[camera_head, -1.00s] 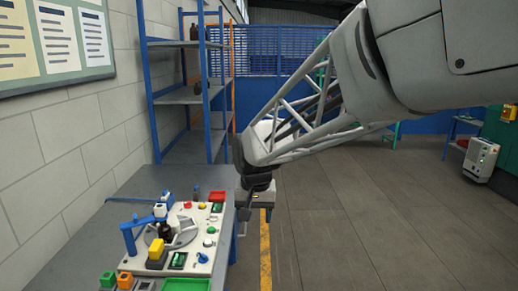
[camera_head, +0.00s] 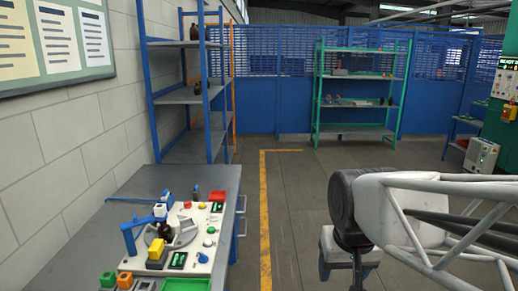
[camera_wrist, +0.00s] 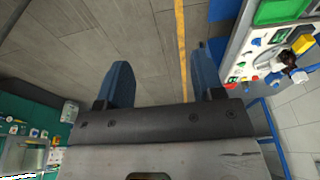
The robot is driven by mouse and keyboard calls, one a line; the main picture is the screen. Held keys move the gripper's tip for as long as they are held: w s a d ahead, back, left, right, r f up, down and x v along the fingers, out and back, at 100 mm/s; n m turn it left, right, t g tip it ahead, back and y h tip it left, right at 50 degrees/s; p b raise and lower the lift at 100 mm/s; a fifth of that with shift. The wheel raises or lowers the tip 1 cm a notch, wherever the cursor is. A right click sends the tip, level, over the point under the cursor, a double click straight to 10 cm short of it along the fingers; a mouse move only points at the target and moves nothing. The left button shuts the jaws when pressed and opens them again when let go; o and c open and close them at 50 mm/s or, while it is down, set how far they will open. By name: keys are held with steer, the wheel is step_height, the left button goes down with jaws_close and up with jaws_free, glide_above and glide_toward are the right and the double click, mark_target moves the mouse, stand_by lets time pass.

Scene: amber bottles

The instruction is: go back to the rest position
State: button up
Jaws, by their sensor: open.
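My gripper (camera_wrist: 162,65) is open and empty in the wrist view, its two blue fingers apart over bare floor. In the head view, my wrist and arm are at the lower right, away from the workbench (camera_head: 95,225), and the fingertips are not clear. A dark amber bottle (camera_head: 165,230) stands in the round fixture on the control panel (camera_head: 207,238) on the bench. More dark bottles (camera_head: 194,32) stand on the blue shelf rack (camera_head: 183,96) at the back left.
A green shelf rack (camera_head: 360,105) with small items stands at the back, before a blue mesh fence. A white wheeled unit (camera_head: 481,155) is at the far right. The grey floor (camera_head: 290,210) between bench and arm is clear, with a yellow line (camera_head: 264,220) along it.

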steer(key=s+d+f, duration=0.2)
steer(key=s+d, duration=0.1)
steer(key=s, duration=0.3)
steer(key=shift+s, duration=0.35)
stand_by(2.0)
